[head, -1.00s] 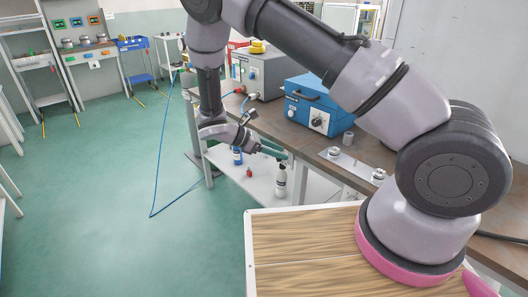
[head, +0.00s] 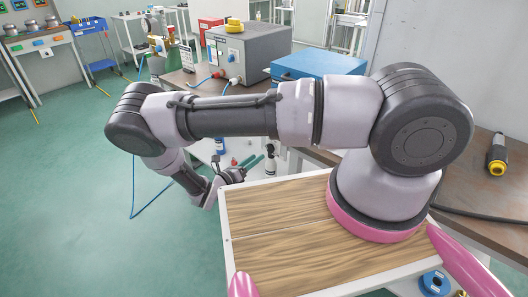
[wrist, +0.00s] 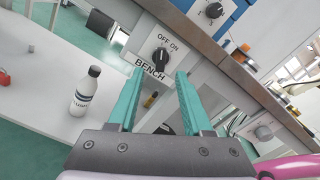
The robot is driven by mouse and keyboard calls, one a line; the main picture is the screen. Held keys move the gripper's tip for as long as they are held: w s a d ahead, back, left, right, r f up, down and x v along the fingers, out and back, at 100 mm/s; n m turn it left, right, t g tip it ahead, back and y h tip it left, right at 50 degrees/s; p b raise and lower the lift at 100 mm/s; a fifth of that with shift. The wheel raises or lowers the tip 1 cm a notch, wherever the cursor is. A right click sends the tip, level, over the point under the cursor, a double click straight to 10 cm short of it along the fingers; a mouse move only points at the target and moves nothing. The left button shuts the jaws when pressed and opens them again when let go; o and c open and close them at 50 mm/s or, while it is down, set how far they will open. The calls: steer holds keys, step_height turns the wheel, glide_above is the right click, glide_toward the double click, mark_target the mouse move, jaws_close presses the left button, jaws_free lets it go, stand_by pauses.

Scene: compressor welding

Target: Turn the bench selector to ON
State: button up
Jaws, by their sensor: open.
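The bench selector (wrist: 160,60) is a black rotary knob on a pale plate in the wrist view. "OFF" and "ON" are printed above it and "BENCH" below it. A light mark shows on the knob, but I cannot tell surely which label it points at. My gripper (wrist: 155,76) has two teal fingers, spread apart and empty. The knob appears just beyond and between the fingertips, with no contact visible. In the head view my gripper (head: 254,163) is low beside the bench, and my arm hides the selector.
A blue box (head: 318,64) and a grey box (head: 248,55) stand on the bench. Another black knob (wrist: 214,10) is on the blue panel above the bench edge (wrist: 195,35). A white bottle (wrist: 86,91) stands on the lower shelf. Open green floor (head: 70,190) lies left.

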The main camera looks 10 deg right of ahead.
mark_target(268, 150)
steer(key=x, duration=0.6)
jaws_close()
